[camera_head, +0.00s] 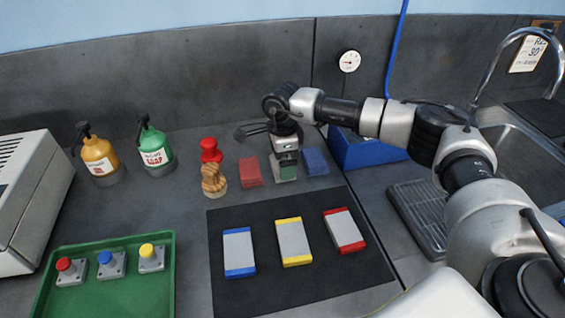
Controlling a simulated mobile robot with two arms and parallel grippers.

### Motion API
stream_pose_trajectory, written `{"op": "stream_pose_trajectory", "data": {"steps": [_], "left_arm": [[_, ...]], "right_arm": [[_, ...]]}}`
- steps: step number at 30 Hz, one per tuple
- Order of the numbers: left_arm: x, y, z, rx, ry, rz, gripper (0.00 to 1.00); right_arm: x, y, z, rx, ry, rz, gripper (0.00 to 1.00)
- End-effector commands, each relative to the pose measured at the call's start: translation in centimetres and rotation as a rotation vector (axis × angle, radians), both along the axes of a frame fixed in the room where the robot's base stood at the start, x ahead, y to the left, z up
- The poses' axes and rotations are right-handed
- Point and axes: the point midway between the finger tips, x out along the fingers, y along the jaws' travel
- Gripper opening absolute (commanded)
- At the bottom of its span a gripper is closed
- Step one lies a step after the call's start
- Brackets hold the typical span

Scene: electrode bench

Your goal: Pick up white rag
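I cannot make out a white rag in the head view. Three pale pads lie on the black mat (335,283): a blue-ended one (238,250), a yellow-ended one (292,240) and a red-ended one (343,230). My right arm reaches across from the right, and its gripper (286,160) points down at a small green block (286,174) behind the mat. The fingers are small and partly hidden, so I cannot tell whether they hold it. My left gripper is not in view.
A red block (250,171) and a blue block (315,161) flank the green one. A wooden-handled red stamp (213,178), two pump bottles (155,148), a green button tray (118,290) and a blue bin (365,153) stand around. A sink (510,150) is at right.

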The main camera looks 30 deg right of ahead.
Motion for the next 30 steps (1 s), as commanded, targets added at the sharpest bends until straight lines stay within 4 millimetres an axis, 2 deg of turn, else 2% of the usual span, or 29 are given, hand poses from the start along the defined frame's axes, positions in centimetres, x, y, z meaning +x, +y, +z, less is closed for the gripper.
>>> {"op": "stream_pose_trajectory", "data": {"steps": [4,11,18,26,30], "left_arm": [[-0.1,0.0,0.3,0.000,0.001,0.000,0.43],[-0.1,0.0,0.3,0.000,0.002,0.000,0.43],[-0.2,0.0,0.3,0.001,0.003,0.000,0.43],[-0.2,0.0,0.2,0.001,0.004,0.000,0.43],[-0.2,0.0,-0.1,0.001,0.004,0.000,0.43]], "right_arm": [[0.0,0.0,-1.4,0.000,0.000,-0.001,1.00],[0.0,0.0,-1.7,0.000,-0.001,-0.001,1.00],[0.0,0.0,-1.7,0.000,-0.001,-0.001,0.68],[0.0,0.0,-1.6,0.000,-0.002,-0.001,0.68],[0.1,0.0,-0.7,0.000,-0.002,-0.001,0.68]]}}
